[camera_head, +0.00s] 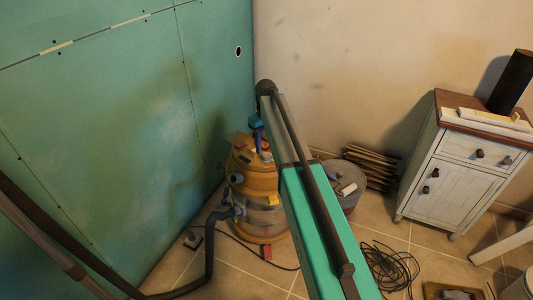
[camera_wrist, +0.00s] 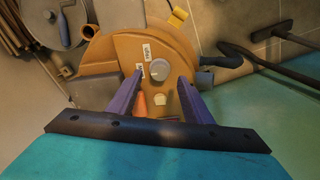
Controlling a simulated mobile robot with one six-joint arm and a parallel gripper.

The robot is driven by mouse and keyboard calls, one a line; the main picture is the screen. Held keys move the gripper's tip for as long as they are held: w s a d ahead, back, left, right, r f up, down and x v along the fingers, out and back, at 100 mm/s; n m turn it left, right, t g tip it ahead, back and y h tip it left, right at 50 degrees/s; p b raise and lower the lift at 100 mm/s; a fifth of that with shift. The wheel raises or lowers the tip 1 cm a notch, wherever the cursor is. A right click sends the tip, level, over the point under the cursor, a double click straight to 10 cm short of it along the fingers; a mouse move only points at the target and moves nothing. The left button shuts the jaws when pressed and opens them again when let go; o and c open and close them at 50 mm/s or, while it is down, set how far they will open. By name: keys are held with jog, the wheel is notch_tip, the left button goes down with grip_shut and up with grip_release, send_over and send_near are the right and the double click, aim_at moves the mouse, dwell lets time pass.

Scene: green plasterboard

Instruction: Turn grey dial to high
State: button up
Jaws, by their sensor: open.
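The grey dial (camera_wrist: 156,70) is a round knob on top of the orange vacuum cleaner (camera_wrist: 108,50) in the wrist view. Two small white labels sit by it, one at its upper left and one at its left; their text is too small to read. My gripper (camera_wrist: 160,82) is open, its two purple fingers pointing at the vacuum's top, one on each lower side of the dial. I cannot tell whether they touch it. In the head view the vacuum (camera_head: 262,190) stands on the floor, partly behind my arm, and the dial cannot be made out.
A grey bucket (camera_head: 343,190) stands right of the vacuum, with stacked wood (camera_head: 370,166) behind it. A black hose (camera_head: 211,245) and a coiled cable (camera_head: 388,266) lie on the tiles. A green plasterboard wall (camera_head: 100,130) is close on the left; a white cabinet (camera_head: 460,165) is at right.

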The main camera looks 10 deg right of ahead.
aim_at(266, 155)
jog(key=shift+f, duration=2.3)
jog(key=c, duration=1.1)
